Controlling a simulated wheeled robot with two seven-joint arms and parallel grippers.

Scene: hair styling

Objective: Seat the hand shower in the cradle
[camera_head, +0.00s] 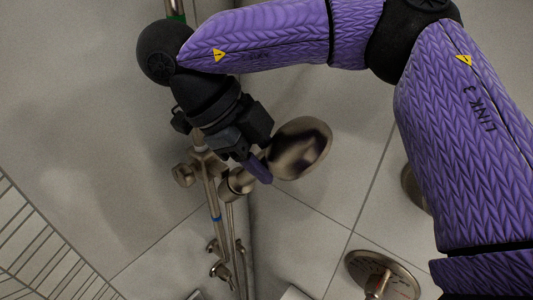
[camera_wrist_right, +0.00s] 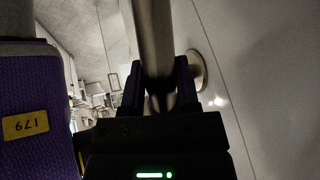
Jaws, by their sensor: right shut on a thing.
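The hand shower (camera_head: 302,147) is bronze-coloured, with its round head to the right of my right gripper (camera_head: 257,160) in the head view. My right gripper is shut on its handle. In the right wrist view the handle (camera_wrist_right: 154,45) runs between the two dark fingers (camera_wrist_right: 158,85). The cradle (camera_head: 236,183) appears as a metal cup beside the wall rail, just below left of the fingers. The handle's lower end is close to the cup; I cannot tell whether it is inside, because the fingers cover part of it. My left gripper is out of view.
The rail (camera_head: 213,205) runs down the wall, with a slider knob (camera_head: 184,174) beside the cradle and valve fittings (camera_head: 221,270) lower down. A round metal fixture (camera_head: 382,275) is at the lower right. Tiled surface around the shower head is clear.

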